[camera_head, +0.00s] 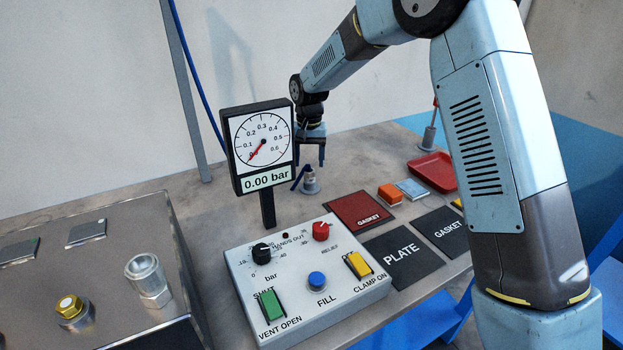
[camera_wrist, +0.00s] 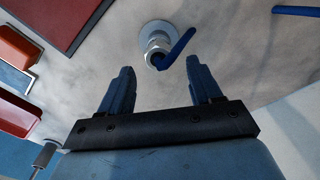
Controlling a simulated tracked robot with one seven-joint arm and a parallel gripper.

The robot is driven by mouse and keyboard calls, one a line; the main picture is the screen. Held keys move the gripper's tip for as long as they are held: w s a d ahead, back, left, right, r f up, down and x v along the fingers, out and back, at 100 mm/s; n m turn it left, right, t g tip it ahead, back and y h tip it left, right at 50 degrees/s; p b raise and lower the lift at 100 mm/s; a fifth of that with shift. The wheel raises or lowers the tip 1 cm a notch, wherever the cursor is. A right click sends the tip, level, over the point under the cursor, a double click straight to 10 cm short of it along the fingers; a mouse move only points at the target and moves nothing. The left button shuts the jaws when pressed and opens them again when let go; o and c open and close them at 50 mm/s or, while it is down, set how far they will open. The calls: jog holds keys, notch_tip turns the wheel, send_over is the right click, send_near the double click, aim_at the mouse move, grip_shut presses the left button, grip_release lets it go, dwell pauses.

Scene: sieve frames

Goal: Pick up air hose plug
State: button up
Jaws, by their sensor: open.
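The air hose plug (camera_head: 311,182) is a small metal fitting standing on the bench behind the gauge. A short blue hose end (camera_head: 298,180) leaves its left side in the head view. In the wrist view the metal plug (camera_wrist: 156,56) stands on a round pale base, with the blue hose (camera_wrist: 179,46) bending off to the right. My gripper (camera_head: 311,163) is open and empty just above the plug. In the wrist view the plug lies just beyond the gap between my two fingertips (camera_wrist: 159,70). I cannot tell the exact height gap.
The gauge (camera_head: 262,140) on its post stands left of my gripper, in front of the hose. The control box (camera_head: 300,275) is in front. A red gasket pad (camera_head: 360,210), an orange block (camera_head: 389,194) and a red tray (camera_head: 435,170) lie to the right.

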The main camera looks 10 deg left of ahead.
aim_at(310, 170)
notch_tip(310, 170, down, 4)
jog(key=shift+f, duration=0.25)
jog(key=shift+d, duration=0.1)
grip_shut()
dwell(0.5)
jog(key=shift+r, duration=0.1)
